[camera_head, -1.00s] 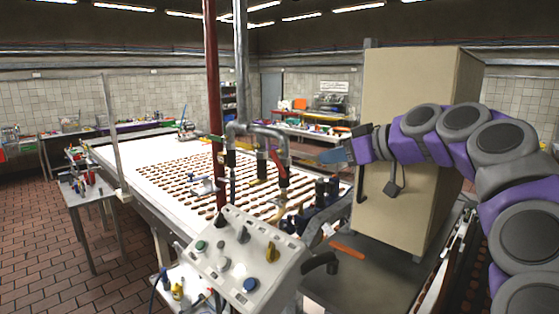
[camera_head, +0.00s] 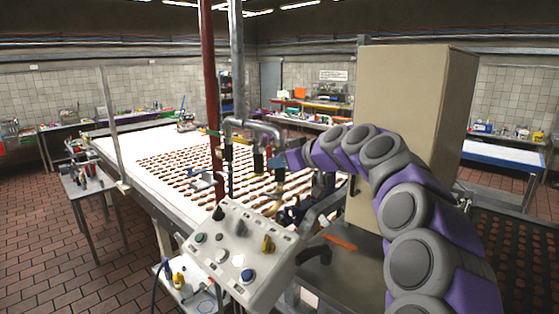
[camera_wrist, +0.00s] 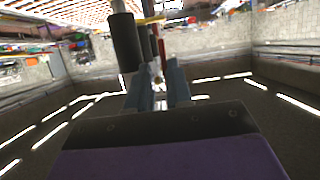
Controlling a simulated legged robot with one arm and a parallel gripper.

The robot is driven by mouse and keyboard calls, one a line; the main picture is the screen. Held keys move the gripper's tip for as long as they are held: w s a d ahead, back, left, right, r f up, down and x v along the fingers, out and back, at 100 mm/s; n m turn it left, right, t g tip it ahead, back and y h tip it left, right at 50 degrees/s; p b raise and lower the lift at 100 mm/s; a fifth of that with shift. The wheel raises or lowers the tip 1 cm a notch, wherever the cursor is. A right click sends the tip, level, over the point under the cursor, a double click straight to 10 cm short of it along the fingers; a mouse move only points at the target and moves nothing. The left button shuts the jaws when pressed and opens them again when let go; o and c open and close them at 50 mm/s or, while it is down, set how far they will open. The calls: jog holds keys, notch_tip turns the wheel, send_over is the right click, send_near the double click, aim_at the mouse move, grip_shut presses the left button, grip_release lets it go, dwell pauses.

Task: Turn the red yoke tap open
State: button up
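A red tap part (camera_wrist: 161,52) shows between and beyond my finger tips in the wrist view, on the pipework. In the head view the grey pipe (camera_head: 247,123) bends down to dark-handled valves (camera_head: 258,160) above the conveyor. My gripper (camera_head: 285,160) is beside the right-hand down-pipe, and its end hides most of the red tap there. In the wrist view my two blue-grey fingers (camera_wrist: 161,88) stand apart with a gap between them. The gripper looks open and empty. I cannot tell whether a finger touches the tap.
A white control panel (camera_head: 240,245) with knobs stands in front of the conveyor (camera_head: 130,137). A tall beige cabinet (camera_head: 405,110) stands behind my arm. A red vertical pipe (camera_head: 211,90) is left of the taps. A dark cylinder (camera_wrist: 125,40) is close to my fingers.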

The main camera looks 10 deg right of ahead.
jog(key=shift+w+a+f, duration=0.25)
jog(key=shift+w+a, duration=0.2)
jog(key=shift+a, duration=0.15)
jog(key=shift+w+a+f, duration=0.25)
jog(key=shift+w+a, duration=0.15)
jog(key=shift+a, duration=0.2)
jog(key=shift+w, duration=0.15)
jog(key=shift+c, duration=1.3)
jog(key=shift+d, duration=0.25)
grip_shut()
jog(key=b, duration=0.3)
jog(key=shift+f, duration=0.25)
jog(key=t+b, duration=0.1)
jog(key=b, duration=0.2)
jog(key=shift+a+f+y, duration=0.1)
jog(key=shift+y, duration=0.3)
jog(key=t+y+b, duration=0.1)
jog(key=t+b, duration=0.1)
jog(key=b, duration=0.7)
jog(key=shift+w+a+t+y, duration=0.1)
jog(key=shift+w+t+y, duration=0.05)
jog(key=shift+t+y, duration=0.2)
jog(key=t+b, duration=0.1)
jog(key=b, duration=0.2)
jog(key=shift+w+a+y, duration=0.15)
jog(key=shift+y, duration=0.2)
jog(key=shift+w+a+r+t+y+b, duration=0.15)
jog(key=shift+t+y+b, duration=0.3)
jog(key=shift+b, duration=0.7)
